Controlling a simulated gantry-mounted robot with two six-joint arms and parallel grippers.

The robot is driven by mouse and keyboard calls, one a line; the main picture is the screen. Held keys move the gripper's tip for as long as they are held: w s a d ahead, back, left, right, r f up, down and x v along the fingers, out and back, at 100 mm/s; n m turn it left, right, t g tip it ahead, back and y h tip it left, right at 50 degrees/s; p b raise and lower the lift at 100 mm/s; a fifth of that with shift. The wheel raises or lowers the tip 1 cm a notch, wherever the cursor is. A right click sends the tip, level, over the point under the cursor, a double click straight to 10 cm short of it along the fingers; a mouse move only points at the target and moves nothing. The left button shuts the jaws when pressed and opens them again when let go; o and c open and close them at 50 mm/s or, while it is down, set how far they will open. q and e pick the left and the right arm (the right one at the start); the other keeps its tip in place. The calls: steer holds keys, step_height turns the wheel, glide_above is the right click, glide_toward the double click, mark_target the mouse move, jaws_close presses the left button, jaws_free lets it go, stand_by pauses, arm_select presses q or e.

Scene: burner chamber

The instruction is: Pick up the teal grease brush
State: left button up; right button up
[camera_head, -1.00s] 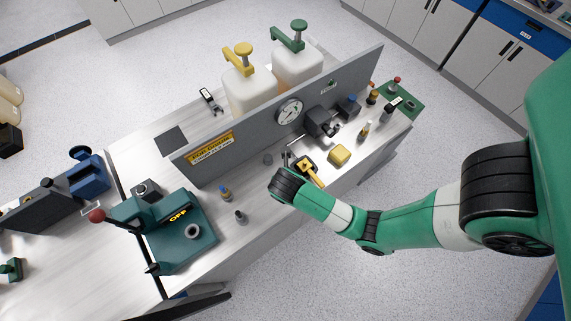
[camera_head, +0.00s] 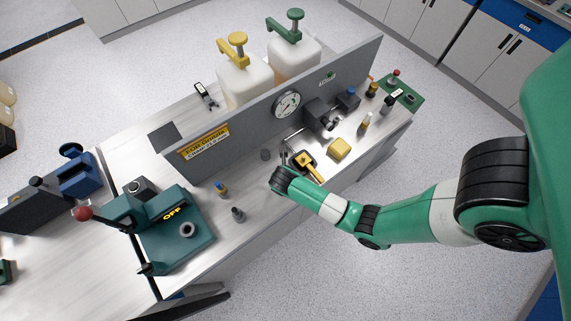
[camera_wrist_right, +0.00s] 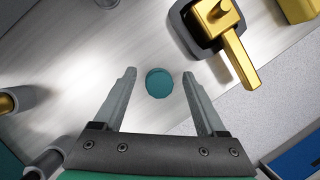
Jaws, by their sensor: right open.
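A round teal top (camera_wrist_right: 158,83), apparently the end of the teal grease brush seen from above, shows in the right wrist view. It appears between the two fingers of my right gripper (camera_wrist_right: 159,88), with a gap on each side. The fingers are apart and hold nothing. In the head view, my right gripper (camera_head: 284,159) is over the bench, just left of a yellow-handled tool in a dark holder. I cannot make out the brush there, and its lower part is hidden in the wrist view. My left gripper is not in view.
The yellow-handled tool (camera_wrist_right: 234,50) stands close to the right finger. A yellow block (camera_head: 339,148) lies beyond it. A grey upright panel (camera_head: 245,120) with a gauge (camera_head: 286,105) runs behind. A teal press (camera_head: 172,225) stands to the left, with small bottles between.

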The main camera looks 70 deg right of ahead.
steer(key=shift+r, duration=0.1)
jaws_close()
stand_by(0.3)
steer(key=shift+r, duration=0.45)
step_height(320, 180, up, 3)
steer(key=shift+a+r+p, duration=0.1)
steer(key=shift+a+p, duration=0.05)
steer(key=shift+p, duration=0.6)
steer(key=s+a+r+p, duration=0.5)
steer(key=s+a+r, duration=0.3)
steer(key=a, duration=0.3)
steer(key=shift+a+r, duration=0.15)
steer(key=shift+r, duration=0.3)
